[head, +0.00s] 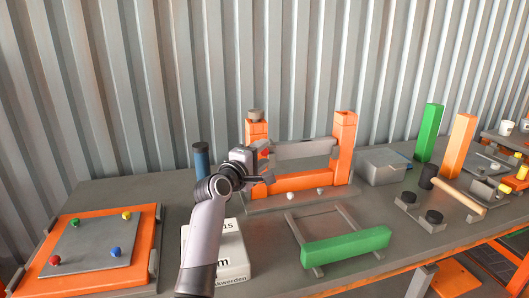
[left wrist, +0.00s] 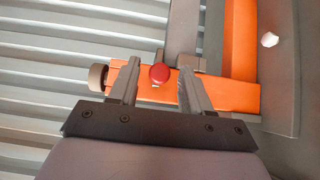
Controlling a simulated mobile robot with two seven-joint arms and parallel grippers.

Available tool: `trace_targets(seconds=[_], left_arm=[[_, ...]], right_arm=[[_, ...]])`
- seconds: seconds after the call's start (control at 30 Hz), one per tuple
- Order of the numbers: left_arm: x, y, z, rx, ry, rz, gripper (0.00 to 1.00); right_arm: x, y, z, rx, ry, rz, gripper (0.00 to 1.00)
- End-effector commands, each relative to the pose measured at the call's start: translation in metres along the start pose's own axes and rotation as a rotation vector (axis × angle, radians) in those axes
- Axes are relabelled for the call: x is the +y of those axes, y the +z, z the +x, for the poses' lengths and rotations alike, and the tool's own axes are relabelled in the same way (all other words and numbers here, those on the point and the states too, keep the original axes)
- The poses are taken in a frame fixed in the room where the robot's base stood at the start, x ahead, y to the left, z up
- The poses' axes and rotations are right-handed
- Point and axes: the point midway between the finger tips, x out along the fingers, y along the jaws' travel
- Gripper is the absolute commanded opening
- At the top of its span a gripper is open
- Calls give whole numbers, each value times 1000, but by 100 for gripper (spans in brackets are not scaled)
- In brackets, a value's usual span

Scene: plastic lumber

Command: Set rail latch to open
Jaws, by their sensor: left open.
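An orange frame (head: 344,150) stands at the back of the table, with a grey rail (head: 305,149) between its two posts. A red knob (head: 265,153), which looks like the latch handle, is on the left post. In the left wrist view the red knob (left wrist: 160,74) sits in front of the orange post (left wrist: 238,95), between the fingers of my left gripper (left wrist: 158,66). The left gripper (head: 262,164) is open, with a gap on both sides of the knob; contact does not show. My arm and gripper hide part of the left post. My right gripper is not in view.
A grey cap (head: 255,114) tops the left post. A blue cylinder (head: 201,158) stands left of it. A white labelled box (head: 232,255) is below my arm, and a green beam (head: 346,246) lies on a grey rack in front. A corrugated wall (head: 120,90) is close behind.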

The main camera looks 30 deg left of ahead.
Motion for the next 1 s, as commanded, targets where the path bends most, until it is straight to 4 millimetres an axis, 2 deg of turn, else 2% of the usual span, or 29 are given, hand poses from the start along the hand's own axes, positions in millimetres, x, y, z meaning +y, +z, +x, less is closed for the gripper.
trace_targets(seconds=[0.2,0.57,0.67,0.7,0.73,1.0], left_arm=[[0,0,15,-1,0,0,48],[0,0,18,0,1,1,48],[0,0,18,0,1,0,19],[0,0,18,0,0,0,6],[0,0,18,0,0,0,0],[0,-7,12,2,-2,1,0]], right_arm=[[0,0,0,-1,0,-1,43],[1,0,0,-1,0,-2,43],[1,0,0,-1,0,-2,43],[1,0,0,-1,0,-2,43],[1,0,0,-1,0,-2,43],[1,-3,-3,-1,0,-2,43]])
